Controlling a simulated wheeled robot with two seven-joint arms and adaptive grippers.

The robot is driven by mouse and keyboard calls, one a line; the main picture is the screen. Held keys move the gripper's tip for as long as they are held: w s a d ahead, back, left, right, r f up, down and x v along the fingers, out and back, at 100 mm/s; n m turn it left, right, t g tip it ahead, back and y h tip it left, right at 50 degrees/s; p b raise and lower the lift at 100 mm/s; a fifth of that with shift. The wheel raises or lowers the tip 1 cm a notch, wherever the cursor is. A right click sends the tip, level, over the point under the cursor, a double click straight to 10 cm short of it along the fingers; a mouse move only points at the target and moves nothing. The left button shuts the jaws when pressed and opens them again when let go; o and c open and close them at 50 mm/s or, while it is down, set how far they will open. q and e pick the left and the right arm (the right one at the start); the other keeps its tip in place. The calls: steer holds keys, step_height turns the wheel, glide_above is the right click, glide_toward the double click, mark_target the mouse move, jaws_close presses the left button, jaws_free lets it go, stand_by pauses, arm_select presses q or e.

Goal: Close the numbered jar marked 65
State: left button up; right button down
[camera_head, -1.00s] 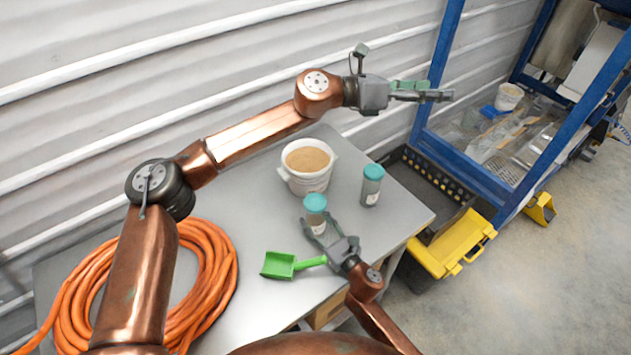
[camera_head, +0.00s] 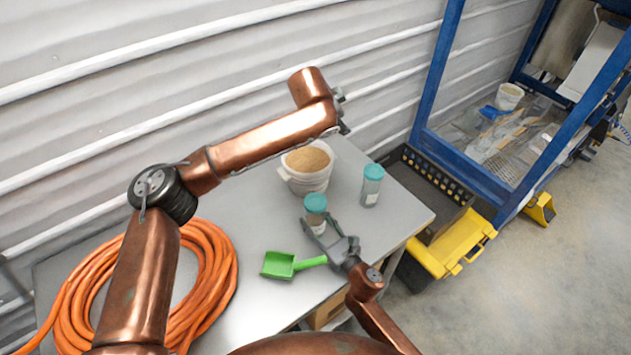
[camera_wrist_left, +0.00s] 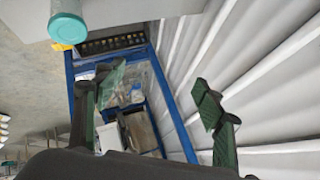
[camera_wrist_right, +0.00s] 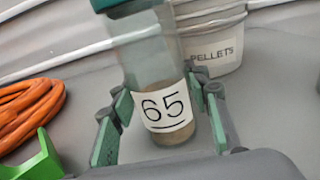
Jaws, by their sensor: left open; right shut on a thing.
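The jar marked 65 (camera_wrist_right: 166,105) is a clear container with brown material at its bottom and a teal lid (camera_head: 315,203) on top. I cannot tell if the lid is tight; its top is cut off in the right wrist view. My right gripper (camera_head: 333,239) is shut on the jar's lower body, with fingers on both sides of the label in the right wrist view (camera_wrist_right: 163,118). My left gripper is open and empty in the left wrist view (camera_wrist_left: 150,98), away from the jar. In the head view it is mostly hidden behind my left arm, above the table's back.
A second teal-lidded jar (camera_head: 371,187) stands at the back right of jar 65. A white pellets bucket (camera_head: 308,180) stands behind. A green scoop (camera_head: 279,265) and an orange hose coil (camera_head: 222,270) lie left.

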arm_select(q)
steer(key=s+a+f+n+g+y, duration=0.25)
steer(key=s+f+g, duration=0.25)
steer(key=s+f, duration=0.3)
steer(key=g+y, duration=0.1)
steer(key=g, duration=0.2)
glide_above(315, 201)
steer(key=shift+f+n, duration=0.25)
steer(key=shift+f, duration=0.55)
steer(key=shift+f, duration=4)
steer(key=shift+c, duration=0.5)
steer(key=c, duration=1.1)
steer(key=o, duration=1.3)
